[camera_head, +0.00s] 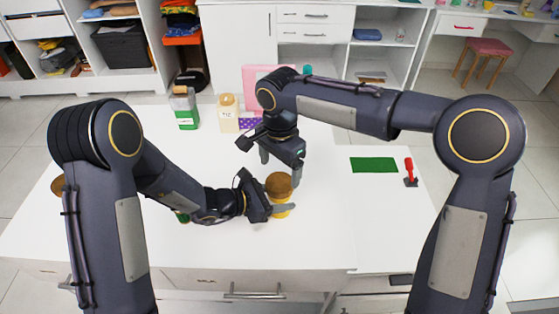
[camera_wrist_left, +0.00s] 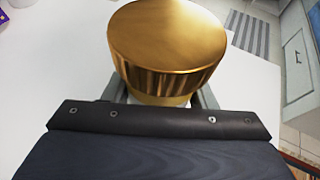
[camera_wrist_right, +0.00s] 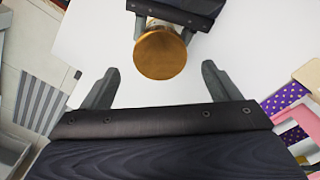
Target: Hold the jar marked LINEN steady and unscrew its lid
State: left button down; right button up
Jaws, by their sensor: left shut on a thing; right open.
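A jar (camera_head: 281,212) with a yellowish body and a round gold-brown lid (camera_head: 279,184) stands upright on the white table. Its marking is not readable from here. My left gripper (camera_head: 276,209) is shut on the jar body below the lid. In the left wrist view the lid (camera_wrist_left: 167,45) fills the upper middle and hides most of the jar. My right gripper (camera_head: 281,166) is open above and slightly behind the lid, apart from it. In the right wrist view the lid (camera_wrist_right: 160,55) lies just beyond and between the two open fingers (camera_wrist_right: 158,84).
A green mat (camera_head: 374,165) and red-handled tool (camera_head: 409,170) lie to the right.

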aim_at(280, 182)
jog(key=shift+f, duration=2.65)
jog(key=c, duration=1)
jog(key=n, duration=0.3)
jog(key=shift+r, duration=0.1)
jog(key=o, duration=1.1)
